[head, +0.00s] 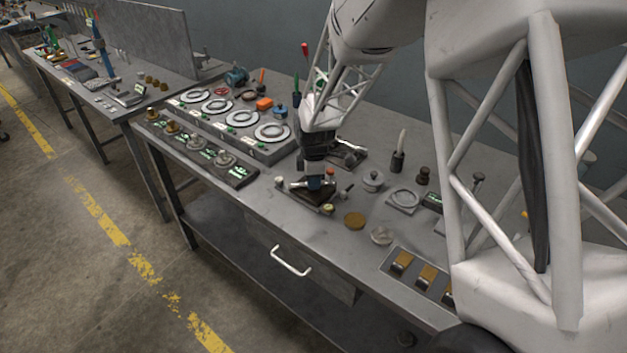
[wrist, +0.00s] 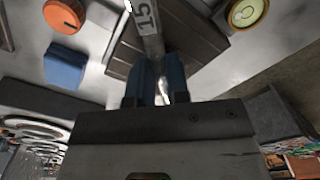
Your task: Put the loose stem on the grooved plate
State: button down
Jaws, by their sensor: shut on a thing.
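My gripper (head: 314,185) is low over the front middle of the bench. Its two blue fingers show in the wrist view (wrist: 160,82), shut on a grey metallic stem (wrist: 147,20) marked "15". The stem runs upward in that view from between the fingertips; its lower end is hidden by the fingers. A dark plate with grooves (head: 318,198) lies directly below the gripper, and it also shows in the wrist view (wrist: 192,28) on both sides of the stem. I cannot tell whether the stem touches the plate.
A round level-like vial (wrist: 248,12), an orange knob (wrist: 65,15) and a blue block (wrist: 66,64) are near the plate in the wrist view. A dial panel (head: 232,130) is left.

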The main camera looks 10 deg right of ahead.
jog(key=c, duration=1.5)
grip_release()
jog(key=shift+f, duration=0.15)
jog(key=shift+c, duration=0.2)
jog(key=o, duration=0.4)
jog(key=shift+o, duration=0.2)
jog(key=shift+r, duration=0.2)
notch_tip(320, 180, up, 12)
